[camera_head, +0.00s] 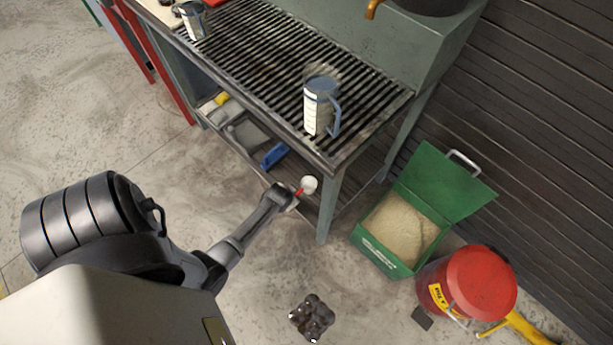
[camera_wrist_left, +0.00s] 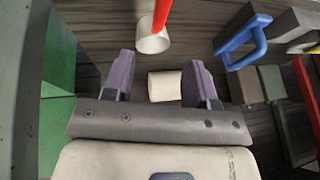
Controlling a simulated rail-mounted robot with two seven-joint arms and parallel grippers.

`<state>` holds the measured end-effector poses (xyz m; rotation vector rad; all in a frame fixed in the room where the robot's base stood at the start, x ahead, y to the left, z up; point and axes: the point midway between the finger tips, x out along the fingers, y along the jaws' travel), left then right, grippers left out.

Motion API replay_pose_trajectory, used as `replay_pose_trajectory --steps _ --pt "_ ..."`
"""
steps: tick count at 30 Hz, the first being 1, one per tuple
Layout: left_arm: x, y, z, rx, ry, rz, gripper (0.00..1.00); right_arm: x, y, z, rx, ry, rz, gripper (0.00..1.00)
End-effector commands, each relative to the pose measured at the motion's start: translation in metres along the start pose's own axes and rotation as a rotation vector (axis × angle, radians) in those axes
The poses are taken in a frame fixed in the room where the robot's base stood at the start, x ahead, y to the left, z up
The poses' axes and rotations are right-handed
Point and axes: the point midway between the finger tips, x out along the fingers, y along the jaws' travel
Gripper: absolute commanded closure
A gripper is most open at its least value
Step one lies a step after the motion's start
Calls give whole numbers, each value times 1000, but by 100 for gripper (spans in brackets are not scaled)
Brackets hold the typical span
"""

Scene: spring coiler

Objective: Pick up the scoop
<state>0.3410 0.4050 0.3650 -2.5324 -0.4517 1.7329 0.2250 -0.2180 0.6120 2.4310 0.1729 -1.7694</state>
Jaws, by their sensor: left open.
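A red-handled piece with a white, cup-like end (camera_wrist_left: 153,38) shows at the top centre of the left wrist view; I take it to be the scoop, but cannot be sure. In the head view a red and white thing (camera_head: 309,184) shows just past my left gripper (camera_head: 290,196), at the bench's lower shelf. In the left wrist view my left gripper (camera_wrist_left: 158,68) is open. A short white cylinder (camera_wrist_left: 165,86) appears between its fingers, not visibly gripped. The cup-like end lies just beyond the fingertips. My right gripper is not in view.
A blue-handled grey item (camera_head: 274,155) lies on the lower shelf, near a bench leg (camera_head: 327,205). A measuring jug (camera_head: 318,107) stands on the slatted top (camera_head: 262,72). A green sand box (camera_head: 385,256) and red bucket (camera_head: 482,280) stand right. Dark round objects (camera_head: 312,318) lie on the floor.

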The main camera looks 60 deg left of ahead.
Motion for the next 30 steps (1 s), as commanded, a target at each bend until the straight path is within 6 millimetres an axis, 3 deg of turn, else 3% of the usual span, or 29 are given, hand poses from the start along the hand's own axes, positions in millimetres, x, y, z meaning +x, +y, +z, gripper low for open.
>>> replay_pose_trajectory --steps 1,7,20,30 --pt "17 1 2 0 1 0 48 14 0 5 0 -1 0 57" --pt "46 1 1 0 0 0 48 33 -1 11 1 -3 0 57" --pt "62 0 -1 0 1 0 48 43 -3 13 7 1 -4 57" --pt "96 0 -4 -1 1 0 48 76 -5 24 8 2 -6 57"
